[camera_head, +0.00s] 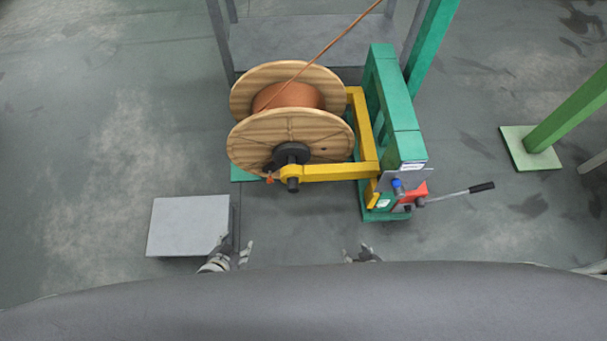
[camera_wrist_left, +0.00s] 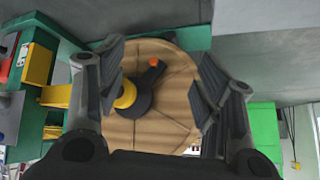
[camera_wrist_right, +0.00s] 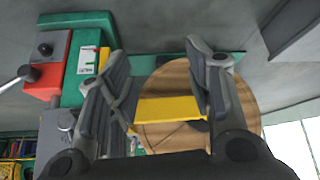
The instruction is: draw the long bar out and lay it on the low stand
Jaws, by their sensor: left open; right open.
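The long bar (camera_head: 292,185) runs through the hub of a wooden cable reel (camera_head: 252,143); only its dark near end shows, past the yellow arm (camera_head: 330,172). The low stand (camera_head: 188,226) is a grey flat-topped block left of the reel, with nothing on it. My left gripper (camera_head: 236,250) is open and empty beside the stand's right edge, short of the reel. In the left wrist view the reel face (camera_wrist_left: 178,105) and dark hub piece (camera_wrist_left: 143,98) show between its fingers. My right gripper (camera_head: 362,253) is open and empty, with the yellow arm (camera_wrist_right: 168,108) beyond its fingers.
A green frame (camera_head: 405,125) carries the yellow arm. A red unit (camera_head: 415,194) with a lever (camera_head: 470,191) sits at its front right. An orange-tipped piece (camera_head: 269,180) is beside the bar's end. Copper strand rises from the reel. Floor between grippers and reel is clear.

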